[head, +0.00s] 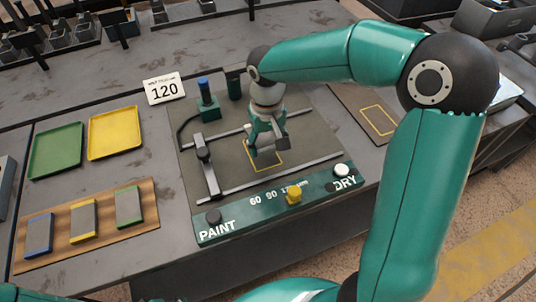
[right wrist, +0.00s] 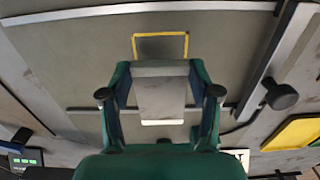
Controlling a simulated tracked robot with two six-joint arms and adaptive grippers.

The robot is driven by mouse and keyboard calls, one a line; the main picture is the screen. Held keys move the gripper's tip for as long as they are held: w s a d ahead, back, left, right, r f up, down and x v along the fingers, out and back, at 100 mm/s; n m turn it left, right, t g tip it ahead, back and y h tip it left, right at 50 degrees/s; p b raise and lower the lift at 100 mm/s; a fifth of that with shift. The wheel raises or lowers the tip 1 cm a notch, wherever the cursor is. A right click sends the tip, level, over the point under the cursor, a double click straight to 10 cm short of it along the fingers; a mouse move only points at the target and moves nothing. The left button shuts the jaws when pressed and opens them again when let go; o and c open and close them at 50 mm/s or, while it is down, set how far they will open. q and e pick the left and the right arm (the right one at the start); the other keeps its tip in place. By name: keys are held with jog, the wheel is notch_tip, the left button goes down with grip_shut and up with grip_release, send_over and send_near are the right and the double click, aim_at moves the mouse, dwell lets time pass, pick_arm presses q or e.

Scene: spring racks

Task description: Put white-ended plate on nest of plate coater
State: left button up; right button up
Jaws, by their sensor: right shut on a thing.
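My right gripper (head: 266,148) is over the bed of the plate coater (head: 215,155). It is shut on the white-ended plate (right wrist: 162,98), a grey plate whose white end (right wrist: 162,122) shows between the fingers in the right wrist view, where the gripper (right wrist: 160,95) also shows. The nest, a yellow outline (right wrist: 160,34) on the coater's grey bed, lies just beyond the plate's far edge in that view. In the head view the gripper partly hides the nest (head: 281,163). I cannot tell the plate's exact height above the bed. My left gripper is out of view.
The coater's front panel (head: 240,225) has PAINT and DRY knobs and a yellow knob. A rail with a black-handled slide (head: 208,172) stands left of the nest. A wooden rack (head: 60,245) holds blue-, yellow- and green-ended plates. Green (head: 57,150) and yellow (head: 114,133) trays lie behind.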

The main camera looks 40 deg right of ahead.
aim_at(267, 162)
jog(key=shift+f, duration=2.45)
jog(key=o, duration=1.3)
notch_tip(267, 162, up, 12)
